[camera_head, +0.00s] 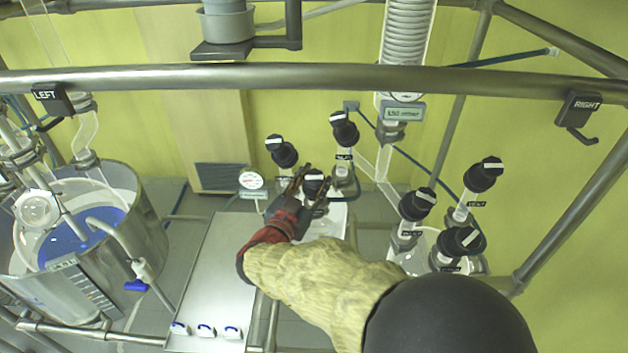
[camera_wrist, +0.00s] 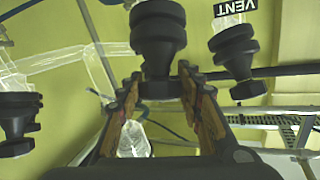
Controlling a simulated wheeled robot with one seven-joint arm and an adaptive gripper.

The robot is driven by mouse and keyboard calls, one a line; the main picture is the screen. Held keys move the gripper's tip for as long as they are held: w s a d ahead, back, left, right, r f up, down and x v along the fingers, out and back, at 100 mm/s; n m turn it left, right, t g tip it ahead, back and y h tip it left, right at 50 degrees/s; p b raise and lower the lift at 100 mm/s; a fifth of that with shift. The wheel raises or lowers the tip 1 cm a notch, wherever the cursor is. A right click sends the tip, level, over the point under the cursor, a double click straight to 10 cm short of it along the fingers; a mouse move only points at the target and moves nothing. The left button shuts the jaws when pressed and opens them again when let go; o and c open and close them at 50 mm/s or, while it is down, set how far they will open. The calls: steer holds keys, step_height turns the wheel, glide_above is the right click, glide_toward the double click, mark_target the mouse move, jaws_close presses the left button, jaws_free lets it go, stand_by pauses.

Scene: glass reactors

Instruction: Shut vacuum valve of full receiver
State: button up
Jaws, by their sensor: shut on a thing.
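My gripper (camera_head: 315,182) reaches in over the left group of black valve knobs. Its fingers are closed around the sides of the front knob (camera_head: 313,176), whose white pointer mark shows on top. In the wrist view my gripper (camera_wrist: 160,88) has one finger on each side of this black knob (camera_wrist: 158,45). The label of the held valve is hidden or unreadable. A neighbouring knob (camera_wrist: 233,52) in the wrist view has a VENT tag. The receiver under the held knob is mostly hidden by my arm, so I cannot tell its fill level.
Two knobs of the same group, left (camera_head: 281,151) and back (camera_head: 343,129), stand close to my fingers. A second group with several knobs (camera_head: 418,204) is at right. A metal rail (camera_head: 300,77) with LEFT and RIGHT signs crosses above. A steel vessel (camera_head: 130,225) stands left.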

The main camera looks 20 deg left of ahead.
steer(key=o, duration=1.2)
steer(key=s, duration=0.4)
steer(key=s+a, duration=0.1)
steer(key=s, duration=0.7)
steer(key=shift+a+r, duration=0.2)
steer(key=shift+a, duration=0.05)
